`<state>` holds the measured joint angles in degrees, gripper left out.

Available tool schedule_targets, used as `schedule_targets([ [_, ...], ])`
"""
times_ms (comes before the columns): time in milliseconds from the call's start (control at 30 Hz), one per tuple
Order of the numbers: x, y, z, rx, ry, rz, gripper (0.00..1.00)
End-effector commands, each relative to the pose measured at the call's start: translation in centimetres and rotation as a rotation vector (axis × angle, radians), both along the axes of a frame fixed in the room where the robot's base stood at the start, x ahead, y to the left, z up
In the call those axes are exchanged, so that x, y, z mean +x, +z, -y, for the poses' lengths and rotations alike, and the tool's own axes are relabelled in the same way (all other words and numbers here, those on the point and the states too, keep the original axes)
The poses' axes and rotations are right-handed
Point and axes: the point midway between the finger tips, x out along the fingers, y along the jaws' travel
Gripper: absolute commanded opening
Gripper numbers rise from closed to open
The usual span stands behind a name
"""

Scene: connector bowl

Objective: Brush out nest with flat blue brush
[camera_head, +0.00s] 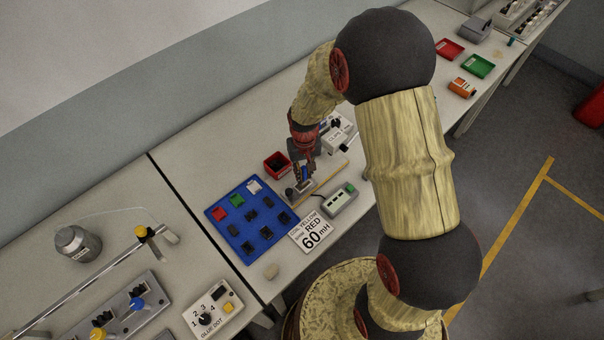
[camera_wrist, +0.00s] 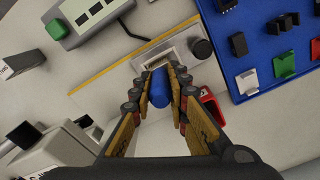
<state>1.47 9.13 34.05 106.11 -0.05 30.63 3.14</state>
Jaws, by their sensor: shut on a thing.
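My gripper (camera_wrist: 161,97) is shut on the blue brush (camera_wrist: 160,88), whose rounded blue end shows between the fingers in the wrist view. The brush points down at the nest (camera_wrist: 154,60), a small pale metal fixture with a slot, just beyond the fingertips. The lower end of the brush is hidden, so I cannot tell whether it touches the nest. In the head view my gripper (camera_head: 304,172) is over the fixture, beside the blue tray, and the brush is mostly hidden by the fingers.
A blue tray (camera_head: 228,226) with black connectors and coloured pieces lies left of the nest. A red bin (camera_head: 277,164) stands behind. A dark round knob (camera_wrist: 202,48) adjoins the nest.

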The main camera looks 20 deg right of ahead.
Motion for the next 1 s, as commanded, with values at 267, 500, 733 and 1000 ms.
schedule_targets([
  [267, 0.1, -0.1, 0.4, 0.000, -0.001, -0.001, 0.00],
  [500, 0.1, 0.3, 0.4, 0.000, -0.001, -0.001, 0.00],
  [733, 0.1, 2.3, 0.4, 0.000, -0.001, 0.000, 0.00],
  [1000, 0.2, 4.8, 0.4, 0.000, -0.001, 0.001, 0.00],
])
